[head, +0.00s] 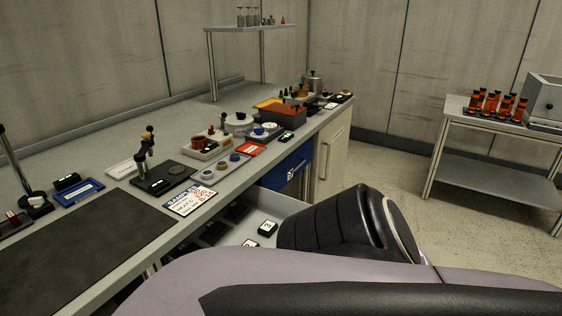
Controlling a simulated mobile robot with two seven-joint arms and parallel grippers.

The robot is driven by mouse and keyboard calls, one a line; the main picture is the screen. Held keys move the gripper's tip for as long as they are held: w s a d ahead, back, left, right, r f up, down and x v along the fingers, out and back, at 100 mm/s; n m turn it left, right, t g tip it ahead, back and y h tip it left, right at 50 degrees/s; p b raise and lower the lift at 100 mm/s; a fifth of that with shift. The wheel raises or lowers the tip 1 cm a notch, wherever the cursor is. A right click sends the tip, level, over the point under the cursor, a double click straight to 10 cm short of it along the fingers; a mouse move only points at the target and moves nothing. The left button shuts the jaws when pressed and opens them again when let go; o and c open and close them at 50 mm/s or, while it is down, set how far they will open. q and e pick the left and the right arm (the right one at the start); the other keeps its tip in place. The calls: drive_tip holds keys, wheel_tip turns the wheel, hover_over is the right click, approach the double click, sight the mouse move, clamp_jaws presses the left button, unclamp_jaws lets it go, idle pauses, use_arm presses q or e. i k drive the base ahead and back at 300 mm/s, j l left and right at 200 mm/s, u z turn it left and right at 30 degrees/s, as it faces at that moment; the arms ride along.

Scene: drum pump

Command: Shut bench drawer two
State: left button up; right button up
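A pulled-out bench drawer (284,209) sticks out from under the front edge of the bench (112,177), with a pale grey inside. Dark items and two small white-faced blocks (267,228) lie in it. I cannot tell from this view which number the drawer carries. Its front and much of its near side are hidden behind my dark ribbed arm part and my lilac arm link. Neither of my grippers shows, so I cannot see whether one touches the drawer.
A blue panel (290,167) and a pale cabinet door (332,155) stand under the bench's far end. Bottles, trays and a stand (148,160) crowd the bench top. A side table (487,121) with orange-and-black items stands at right. Floor (385,178) between is clear.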

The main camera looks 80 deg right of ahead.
sight(276, 207)
drive_tip(key=z, duration=2.55)
drive_tip(key=i+l+u, duration=0.6)
drive_tip(key=l, duration=0.2)
